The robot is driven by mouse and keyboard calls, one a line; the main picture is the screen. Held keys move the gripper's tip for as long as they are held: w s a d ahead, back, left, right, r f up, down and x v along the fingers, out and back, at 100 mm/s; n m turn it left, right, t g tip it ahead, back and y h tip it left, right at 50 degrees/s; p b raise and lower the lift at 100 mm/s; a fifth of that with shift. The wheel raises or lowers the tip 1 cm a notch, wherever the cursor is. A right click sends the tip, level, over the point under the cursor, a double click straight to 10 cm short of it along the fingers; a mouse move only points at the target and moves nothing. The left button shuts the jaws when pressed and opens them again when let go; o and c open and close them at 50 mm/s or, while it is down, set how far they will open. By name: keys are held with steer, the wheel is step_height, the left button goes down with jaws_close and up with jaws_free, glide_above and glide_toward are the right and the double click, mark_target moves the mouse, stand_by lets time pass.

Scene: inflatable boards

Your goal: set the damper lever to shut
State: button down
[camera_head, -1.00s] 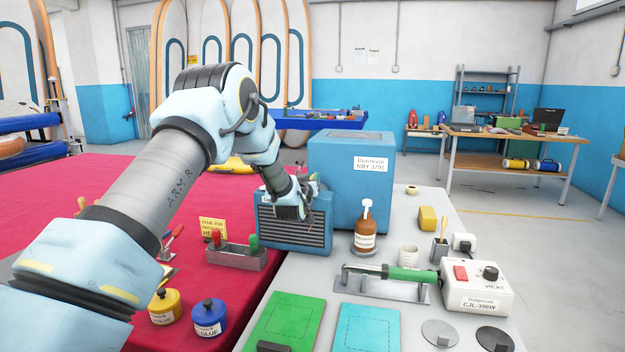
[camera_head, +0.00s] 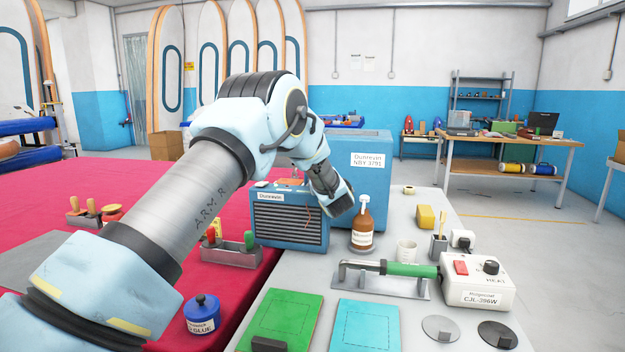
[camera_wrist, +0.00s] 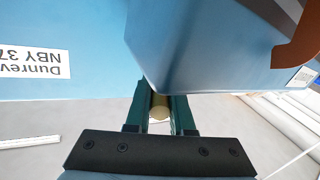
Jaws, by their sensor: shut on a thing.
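The blue cabinet labelled Dunrevan (camera_head: 372,190) stands at the back of the bench. A smaller blue unit with a dark grille (camera_head: 291,226) stands in front of it to the left. My gripper (camera_head: 338,206) is at the cabinet's front, by the smaller unit's right end. In the wrist view, the green fingers of my gripper (camera_wrist: 158,112) are closed on a tan rounded piece (camera_wrist: 158,106), seemingly the damper lever's grip. The rest of the lever and its setting are hidden. The cabinet's label (camera_wrist: 32,63) shows upside down there.
A brown pump bottle (camera_head: 362,228) stands close to the right of my gripper. A white cup (camera_head: 406,250), a green-handled tool on a stand (camera_head: 410,270) and a white control box (camera_head: 476,283) lie nearer. A two-handled rack (camera_head: 230,253) stands left of the grille unit.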

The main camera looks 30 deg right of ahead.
steer(key=shift+s+d+n+t+y, duration=0.1)
steer(key=shift+d+n+t+y, duration=0.2)
steer(key=shift+n+y, duration=0.5)
steer(key=shift+s+d+n+t+y, duration=0.15)
steer(key=shift+d+n+y, duration=0.25)
steer(key=shift+y, duration=0.8)
steer(key=shift+w, duration=0.1)
steer(key=c, duration=0.8)
jaws_free()
steer(key=shift+s+a+b, duration=0.15)
steer(key=shift+s+b, duration=0.35)
steer(key=shift+s, duration=1.3)
steer(key=shift+s+a+b, duration=0.2)
steer(key=shift+s+b, duration=0.35)
steer(key=shift+s, duration=1.25)
steer(key=shift+s+a+b, duration=0.15)
steer(key=shift+s+b, duration=0.35)
steer(key=shift+s, duration=1.3)
steer(key=shift+c, duration=0.3)
